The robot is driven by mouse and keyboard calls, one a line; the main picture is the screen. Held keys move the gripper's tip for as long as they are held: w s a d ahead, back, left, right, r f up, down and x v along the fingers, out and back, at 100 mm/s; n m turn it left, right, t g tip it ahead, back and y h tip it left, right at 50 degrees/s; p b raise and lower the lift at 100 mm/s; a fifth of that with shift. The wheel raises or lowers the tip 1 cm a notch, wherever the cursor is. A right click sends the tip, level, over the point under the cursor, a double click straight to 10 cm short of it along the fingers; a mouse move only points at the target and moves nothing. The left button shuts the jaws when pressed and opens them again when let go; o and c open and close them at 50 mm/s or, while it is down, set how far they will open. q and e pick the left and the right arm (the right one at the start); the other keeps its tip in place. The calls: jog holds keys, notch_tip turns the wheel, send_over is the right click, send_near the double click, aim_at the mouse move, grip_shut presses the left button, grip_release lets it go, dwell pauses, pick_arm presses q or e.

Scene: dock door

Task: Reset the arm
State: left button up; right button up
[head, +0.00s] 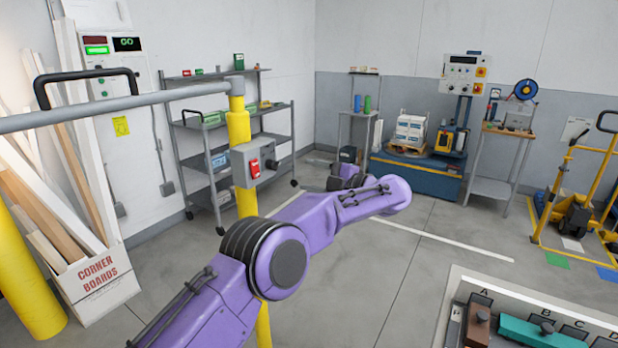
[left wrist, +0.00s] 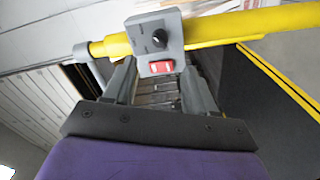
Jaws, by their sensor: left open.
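My left arm (head: 310,225), purple, reaches in from the bottom left of the head view. Its gripper lies at the far end, mostly hidden by the arm. In the left wrist view my left gripper (left wrist: 160,90) is open, with nothing seen held between its fingers. Beyond the fingertips is a grey control box (left wrist: 160,42) with a dark knob (left wrist: 160,38) and a red rocker switch (left wrist: 161,67). This box (head: 258,165) is mounted on a yellow post (head: 239,125). My right gripper is not in view.
A grey horizontal rail (head: 170,96) meets the post top. A wall panel (head: 107,48) shows a lit green lamp and "GO". Shelves (head: 225,150) stand behind the post. A carton of corner boards (head: 100,280) stands left; a labelled tray (head: 535,300) is at bottom right. Mid-floor is clear.

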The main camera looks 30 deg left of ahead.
pick_arm(q)
jog(key=w+d+f+m+t+h, duration=0.2)
jog(key=f+m+t, duration=0.4)
jog(key=f, duration=0.1)
jog(key=w+d+f+m+t+h, duration=0.1)
jog(key=w+d+f+m+t, duration=0.15)
jog(key=f+m+t, duration=0.35)
jog(key=s+d+f+m+h, duration=0.1)
jog(key=s+f+m+h, duration=0.35)
jog(key=f, duration=0.55)
jog(key=s+d+f+m+h, duration=0.1)
jog(key=s+f+m+h, duration=0.4)
jog(key=f, duration=0.6)
jog(key=s+a+f+m+g+h, duration=0.1)
jog(key=s+f+g, duration=0.1)
jog(key=s+f, duration=0.5)
jog(key=s+a+f+g+h+b, duration=0.1)
jog(key=s+f+g, duration=0.2)
jog(key=s, duration=0.8)
jog(key=s+a+f+m+g, duration=0.1)
jog(key=s+f+g, duration=0.1)
jog(key=s+f, duration=0.5)
jog(key=s+a+r+g, duration=0.1)
jog(key=s+g, duration=0.2)
jog(key=s, duration=1.3)
jog(key=shift+a+r+b, duration=0.15)
jog(key=shift+a+b, duration=0.25)
